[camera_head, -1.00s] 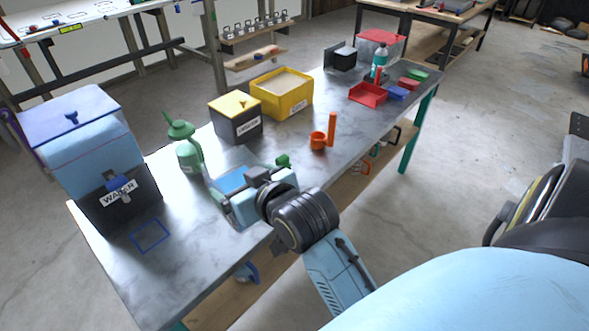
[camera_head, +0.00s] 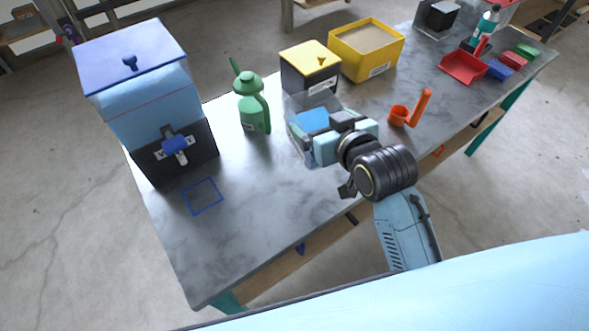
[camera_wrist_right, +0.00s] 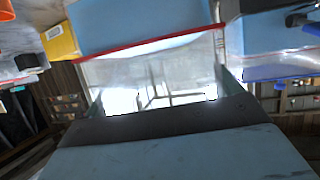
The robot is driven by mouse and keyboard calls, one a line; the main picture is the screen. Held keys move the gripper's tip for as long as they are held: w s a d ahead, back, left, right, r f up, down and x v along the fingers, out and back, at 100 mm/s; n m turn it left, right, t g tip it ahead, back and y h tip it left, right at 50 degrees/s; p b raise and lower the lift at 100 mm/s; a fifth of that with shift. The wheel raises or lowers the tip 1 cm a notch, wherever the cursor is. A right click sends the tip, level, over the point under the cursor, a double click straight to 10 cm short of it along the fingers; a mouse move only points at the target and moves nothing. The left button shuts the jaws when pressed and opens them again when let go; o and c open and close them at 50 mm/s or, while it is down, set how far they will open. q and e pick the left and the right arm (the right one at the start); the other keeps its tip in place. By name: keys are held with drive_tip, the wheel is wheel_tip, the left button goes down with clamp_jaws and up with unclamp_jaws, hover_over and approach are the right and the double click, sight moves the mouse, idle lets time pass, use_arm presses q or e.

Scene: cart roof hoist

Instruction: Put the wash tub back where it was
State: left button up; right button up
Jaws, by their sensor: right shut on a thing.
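The clear wash tub (camera_head: 312,118) has blue contents and is in my right gripper (camera_head: 328,140), to the right of the green jug. The gripper's fingers are shut on the tub's near side. In the right wrist view, the clear tub wall (camera_wrist_right: 150,68) with a red line fills the space between the fingers. The head view does not show clearly whether the tub touches the table. A blue square outline (camera_head: 202,196) is marked on bare tabletop at the left, in front of the water dispenser. My left gripper is not in view.
The water dispenser (camera_head: 150,105) and green jug (camera_head: 252,108) stand left of the tub. A yellow-lidded box (camera_head: 311,72) and yellow bin (camera_head: 366,50) are behind it. An orange scoop (camera_head: 400,115) is to the right. The table's front left (camera_head: 230,250) is clear.

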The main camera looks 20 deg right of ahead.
sight(303, 153)
drive_tip(key=shift+n+y, duration=0.9)
drive_tip(key=a+f, duration=0.1)
drive_tip(key=f, duration=0.1)
drive_tip(key=w+a+f, duration=0.1)
drive_tip(key=f, duration=0.1)
drive_tip(key=shift+a, duration=0.35)
drive_tip(key=shift+g+y, duration=0.3)
drive_tip(key=f, duration=0.3)
drive_tip(key=f+b, duration=0.1)
drive_tip(key=shift+s+a+f, duration=0.25)
drive_tip(key=shift+a+f, duration=0.15)
wheel_tip(303, 153, down, 7)
drive_tip(key=shift+w+r+b, duration=0.1)
drive_tip(key=shift+r+b, duration=0.05)
drive_tip(key=shift+b, duration=0.7)
drive_tip(key=o, duration=1)
drive_tip(key=shift+f, duration=0.25)
drive_tip(key=shift+o, duration=1)
drive_tip(key=shift+r, duration=0.2)
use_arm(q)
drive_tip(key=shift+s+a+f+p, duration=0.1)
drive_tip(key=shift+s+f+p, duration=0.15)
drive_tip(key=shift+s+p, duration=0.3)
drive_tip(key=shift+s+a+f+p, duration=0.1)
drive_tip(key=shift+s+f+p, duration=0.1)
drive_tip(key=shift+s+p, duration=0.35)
use_arm(e)
drive_tip(key=v, duration=1.2)
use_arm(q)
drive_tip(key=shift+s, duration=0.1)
